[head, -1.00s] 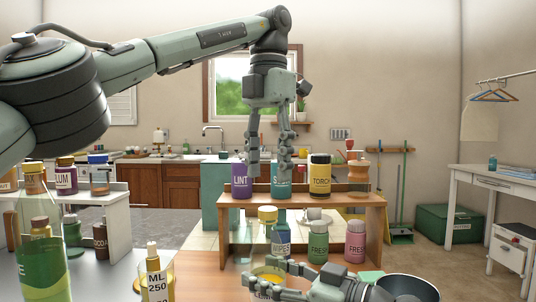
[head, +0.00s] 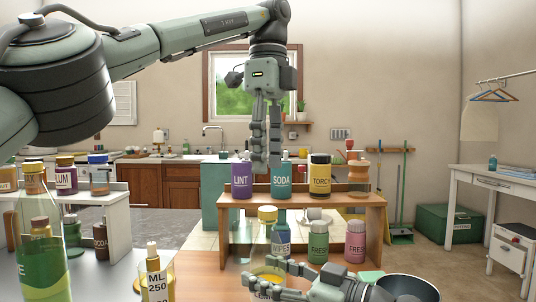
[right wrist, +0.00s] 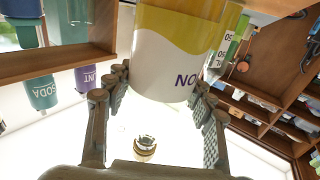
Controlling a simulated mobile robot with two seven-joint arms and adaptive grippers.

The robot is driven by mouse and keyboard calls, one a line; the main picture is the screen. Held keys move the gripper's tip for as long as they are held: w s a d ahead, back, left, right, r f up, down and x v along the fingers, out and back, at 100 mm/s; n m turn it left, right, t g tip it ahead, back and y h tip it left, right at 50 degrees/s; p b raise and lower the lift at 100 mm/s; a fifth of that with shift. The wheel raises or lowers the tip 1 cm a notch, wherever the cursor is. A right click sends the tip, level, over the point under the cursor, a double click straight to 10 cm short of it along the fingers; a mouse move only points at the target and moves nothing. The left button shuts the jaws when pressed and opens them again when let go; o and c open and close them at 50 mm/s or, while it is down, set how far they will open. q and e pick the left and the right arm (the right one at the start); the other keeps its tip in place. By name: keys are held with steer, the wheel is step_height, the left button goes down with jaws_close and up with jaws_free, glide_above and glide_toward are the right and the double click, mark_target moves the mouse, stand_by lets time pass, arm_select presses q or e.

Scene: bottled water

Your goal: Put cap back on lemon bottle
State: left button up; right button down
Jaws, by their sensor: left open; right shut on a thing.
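The lemon bottle (head: 262,243) is clear with yellow liquid low inside. It stands upright in front of the small wooden shelf. My right gripper (head: 262,277) is shut around the lower part of the bottle. In the right wrist view the bottle (right wrist: 180,50) is between the fingers (right wrist: 158,90), its white label partly readable. My left gripper (head: 267,172) is open and empty, pointing down above the cap, apart from it.
The wooden shelf (head: 300,200) behind carries several labelled jars, including purple LINT (head: 241,181), teal SODA (head: 281,180) and yellow TORCH (head: 320,177). A dropper bottle (head: 155,280) and a green-labelled bottle (head: 40,255) stand left.

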mark_target(268, 208)
arm_select(q)
steer(key=shift+f, duration=4.05)
steer(key=shift+c, duration=0.6)
